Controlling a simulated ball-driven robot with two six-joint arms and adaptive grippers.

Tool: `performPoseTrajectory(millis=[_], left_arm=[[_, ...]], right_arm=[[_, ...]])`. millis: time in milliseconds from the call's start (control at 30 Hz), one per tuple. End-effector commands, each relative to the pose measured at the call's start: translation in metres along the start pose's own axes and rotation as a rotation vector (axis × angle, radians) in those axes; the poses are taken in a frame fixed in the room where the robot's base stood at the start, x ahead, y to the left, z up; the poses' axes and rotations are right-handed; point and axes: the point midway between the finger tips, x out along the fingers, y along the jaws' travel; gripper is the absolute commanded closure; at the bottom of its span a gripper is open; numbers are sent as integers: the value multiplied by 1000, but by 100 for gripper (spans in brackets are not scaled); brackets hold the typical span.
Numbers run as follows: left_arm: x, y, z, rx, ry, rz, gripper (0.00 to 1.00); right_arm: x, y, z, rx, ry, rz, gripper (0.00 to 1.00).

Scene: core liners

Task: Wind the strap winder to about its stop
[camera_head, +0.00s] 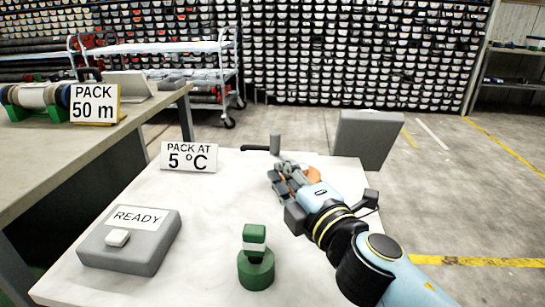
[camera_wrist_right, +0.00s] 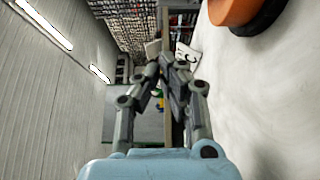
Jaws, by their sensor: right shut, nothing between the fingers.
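At the far edge of the white table, a black bar with an upright grey knob (camera_head: 275,144) looks like the strap winder's crank. An orange round part (camera_head: 313,173) shows just behind my right gripper, mostly hidden by it. An orange part with a black underside (camera_wrist_right: 236,10) also shows at the top right of the right wrist view. My right gripper (camera_head: 277,178) is shut and empty, just on the near side of the knob and apart from it in the picture. It also shows in the right wrist view (camera_wrist_right: 166,62). My left gripper is not in view.
A grey panel (camera_head: 366,140) rises at the far right. A workbench (camera_head: 60,150) runs along the left.

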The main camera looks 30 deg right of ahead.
Motion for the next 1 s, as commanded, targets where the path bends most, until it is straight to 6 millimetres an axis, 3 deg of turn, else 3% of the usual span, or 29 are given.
performPoseTrajectory(millis=[133,267,733,1000], left_arm=[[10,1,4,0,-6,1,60],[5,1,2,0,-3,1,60],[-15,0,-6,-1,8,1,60],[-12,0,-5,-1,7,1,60]], right_arm=[[-15,-7,6,20,68,-3,100],[-9,-10,8,8,71,-13,100],[85,-10,1,9,70,-12,100],[108,-14,25,7,70,-15,100]])
